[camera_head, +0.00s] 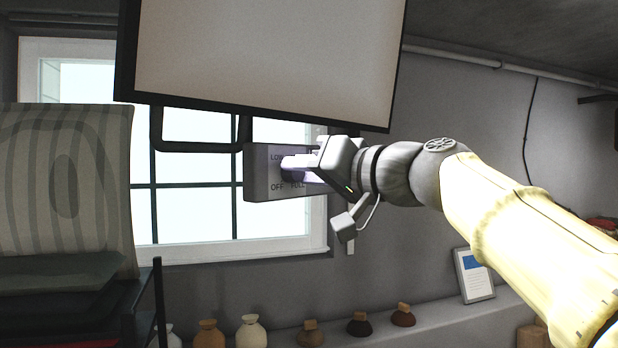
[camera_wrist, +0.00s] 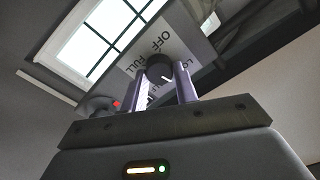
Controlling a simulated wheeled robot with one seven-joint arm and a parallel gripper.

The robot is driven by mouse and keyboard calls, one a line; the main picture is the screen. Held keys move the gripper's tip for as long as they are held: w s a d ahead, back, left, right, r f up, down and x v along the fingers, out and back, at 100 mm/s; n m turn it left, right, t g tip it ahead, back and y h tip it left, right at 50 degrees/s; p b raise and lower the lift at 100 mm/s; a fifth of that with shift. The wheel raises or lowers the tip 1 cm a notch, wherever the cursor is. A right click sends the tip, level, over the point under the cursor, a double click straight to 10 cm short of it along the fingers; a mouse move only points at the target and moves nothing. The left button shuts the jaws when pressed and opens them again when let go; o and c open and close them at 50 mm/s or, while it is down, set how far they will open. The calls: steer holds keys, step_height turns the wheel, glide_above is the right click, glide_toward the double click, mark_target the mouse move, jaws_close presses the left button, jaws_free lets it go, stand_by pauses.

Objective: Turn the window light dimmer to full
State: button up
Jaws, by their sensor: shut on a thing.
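The dimmer box (camera_head: 262,174) is a grey block below the large light panel (camera_head: 265,60), with LOW, OFF and FULL printed on its face. Its dark round knob (camera_wrist: 159,67) shows in the wrist view between my two fingers, with a small pale mark on its face. Which label the mark points to I cannot tell. My gripper (camera_head: 292,169) reaches the box from the right; the wrist view shows the fingers (camera_wrist: 163,80) on either side of the knob, shut on it. In the head view the fingers hide most of the knob and part of the labels.
A bright window (camera_head: 190,200) is behind the box, with a dark bracket (camera_head: 195,147) under the panel. A striped cushion-like thing (camera_head: 65,185) stands at left on a dark rack (camera_head: 158,290). Vases (camera_head: 250,331) and a framed picture (camera_head: 474,275) stand on the ledge below.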

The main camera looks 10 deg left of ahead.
steer(key=m+p, duration=0.3)
steer(key=m, duration=2)
steer(key=shift+w+f+p, duration=0.1)
steer(key=shift+f+p, duration=0.05)
steer(key=shift+p, duration=0.2)
steer(key=m+p, duration=0.1)
steer(key=m, duration=0.2)
steer(key=shift+p, duration=0.4)
steer(key=shift+f+m+p, duration=0.2)
steer(key=shift+m+p, duration=0.6)
steer(key=shift+m, duration=1.2)
steer(key=o, duration=1)
